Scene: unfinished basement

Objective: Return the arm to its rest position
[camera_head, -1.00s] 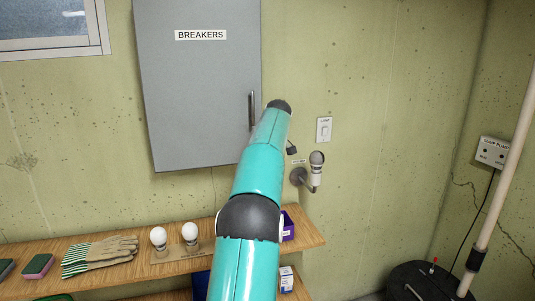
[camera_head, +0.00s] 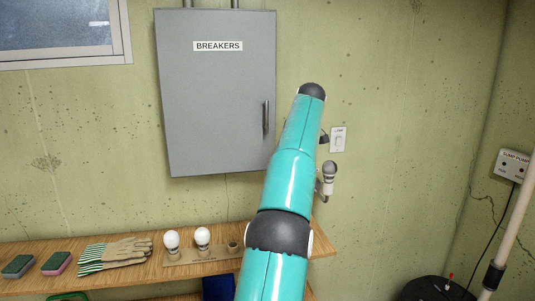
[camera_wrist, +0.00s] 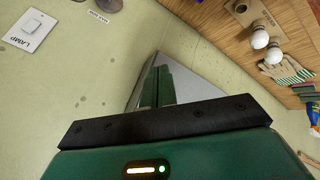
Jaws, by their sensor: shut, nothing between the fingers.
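My teal arm (camera_head: 291,170) rises from the bottom of the head view, in front of the wall, with its dark joint (camera_head: 311,90) right of the breaker cabinet. My gripper is hidden in the head view. In the wrist view my gripper (camera_wrist: 157,82) is shut and empty, its fingers together in front of a grey surface. No object is held.
The grey breaker cabinet (camera_head: 218,100) is closed. Right of my arm are a lamp switch (camera_head: 338,140) and a wall lamp with a bulb (camera_head: 329,170). Below, a wooden shelf (camera_head: 60,245) bears gloves (camera_head: 115,253), sponges and two white bulbs (camera_head: 202,237). A sump pump box (camera_head: 513,164) is far right.

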